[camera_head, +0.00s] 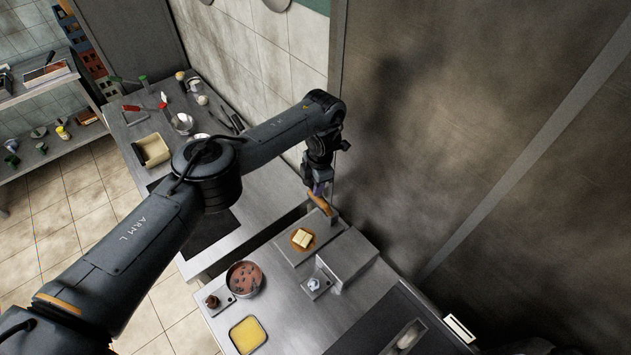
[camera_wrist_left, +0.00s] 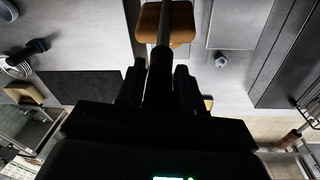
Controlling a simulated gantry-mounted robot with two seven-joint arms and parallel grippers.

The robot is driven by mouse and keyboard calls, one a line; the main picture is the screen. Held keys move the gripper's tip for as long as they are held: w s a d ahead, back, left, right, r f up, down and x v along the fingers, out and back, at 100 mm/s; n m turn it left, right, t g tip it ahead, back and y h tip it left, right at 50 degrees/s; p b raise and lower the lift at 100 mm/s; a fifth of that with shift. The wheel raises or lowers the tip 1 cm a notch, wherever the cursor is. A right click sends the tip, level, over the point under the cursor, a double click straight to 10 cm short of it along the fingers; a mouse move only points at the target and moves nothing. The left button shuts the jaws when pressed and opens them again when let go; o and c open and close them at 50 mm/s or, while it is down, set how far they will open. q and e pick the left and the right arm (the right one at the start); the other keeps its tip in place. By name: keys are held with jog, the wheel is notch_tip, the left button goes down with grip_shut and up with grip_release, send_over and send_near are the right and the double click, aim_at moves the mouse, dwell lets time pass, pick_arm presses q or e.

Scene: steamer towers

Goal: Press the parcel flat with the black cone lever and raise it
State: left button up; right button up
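The parcel (camera_head: 302,238) is a pale yellow block on a round brown wooden plate, on the steel counter. A wooden press board (camera_head: 321,204) stands tilted up behind it, apart from the parcel; it also shows in the left wrist view (camera_wrist_left: 180,22). My left gripper (camera_head: 319,188) is at the board's upper end. In the left wrist view, the black cone lever (camera_wrist_left: 160,68) lies between my left fingers, in line with a metal rod running to the board. Both are dark, so whether the fingers touch the cone is unclear. My right gripper is out of view.
A steel box (camera_head: 346,256) stands right of the parcel. A small plate with a knob (camera_head: 315,285), a round pan (camera_head: 244,279) and a yellow tray (camera_head: 247,335) are in front. A dark wall rises close behind the gripper.

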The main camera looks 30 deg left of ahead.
pick_arm(q)
jog(key=shift+o, duration=1.4)
jog(key=shift+s+f, duration=0.15)
jog(key=shift+r, duration=0.2)
jog(key=shift+r, duration=0.3)
notch_tip(320, 180, up, 10)
jog(key=d+p, duration=0.1)
jog(key=p, duration=0.2)
